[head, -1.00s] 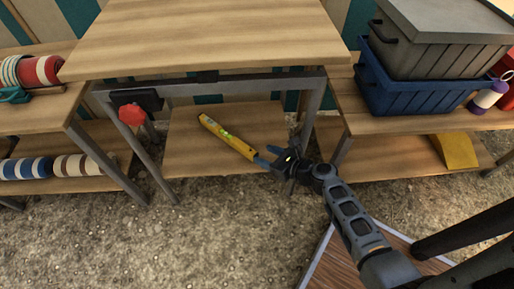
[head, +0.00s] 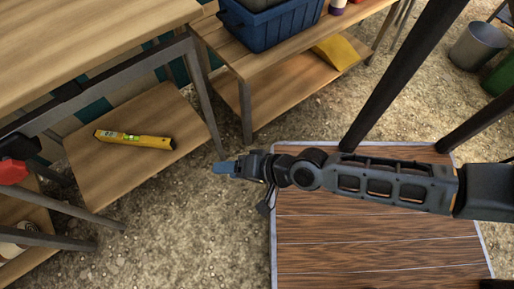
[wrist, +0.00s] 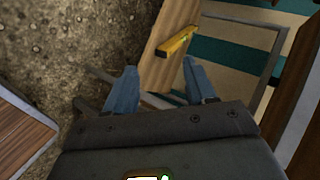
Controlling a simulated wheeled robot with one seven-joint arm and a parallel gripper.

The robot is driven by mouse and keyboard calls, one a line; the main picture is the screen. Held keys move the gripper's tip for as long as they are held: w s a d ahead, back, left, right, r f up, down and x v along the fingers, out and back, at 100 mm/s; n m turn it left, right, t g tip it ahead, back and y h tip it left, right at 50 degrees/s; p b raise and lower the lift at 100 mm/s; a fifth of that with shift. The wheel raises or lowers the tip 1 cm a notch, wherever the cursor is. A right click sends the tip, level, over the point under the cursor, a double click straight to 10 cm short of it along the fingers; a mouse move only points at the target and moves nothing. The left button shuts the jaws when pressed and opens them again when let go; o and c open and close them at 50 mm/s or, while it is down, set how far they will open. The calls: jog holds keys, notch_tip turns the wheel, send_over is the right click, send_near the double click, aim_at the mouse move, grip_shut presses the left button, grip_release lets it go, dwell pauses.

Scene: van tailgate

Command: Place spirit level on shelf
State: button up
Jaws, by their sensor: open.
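The yellow spirit level (head: 135,139) lies on the low wooden shelf (head: 105,180) under the workbench at the left of the head view. It also shows in the wrist view (wrist: 177,41), beyond the fingers, on the same shelf. My gripper (head: 224,167) is open and empty, to the right of that shelf and apart from the level. In the wrist view its two blue fingers (wrist: 160,85) stand spread with nothing between them.
The workbench top (head: 90,40) overhangs the low shelf, with metal legs (head: 206,95) around it. A second wooden rack (head: 270,65) holds a blue crate (head: 265,22) and a yellow object (head: 337,52). A bucket (head: 474,45) stands far right. Gravel floor lies open between.

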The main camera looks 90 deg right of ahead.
jog(key=s+a+r+n+t+y, duration=0.1)
jog(key=s+a+r+n, duration=0.2)
jog(key=r+n, duration=0.6)
jog(key=s+a+r+n+t+y, duration=0.1)
jog(key=s+a+r+n+t, duration=0.1)
jog(key=r+n, duration=0.6)
notch_tip(320, 180, up, 5)
jog(key=shift+s+a+r+n+t+y, duration=0.1)
jog(key=shift+s+a+n+t+y, duration=0.3)
jog(key=shift+s, duration=0.3)
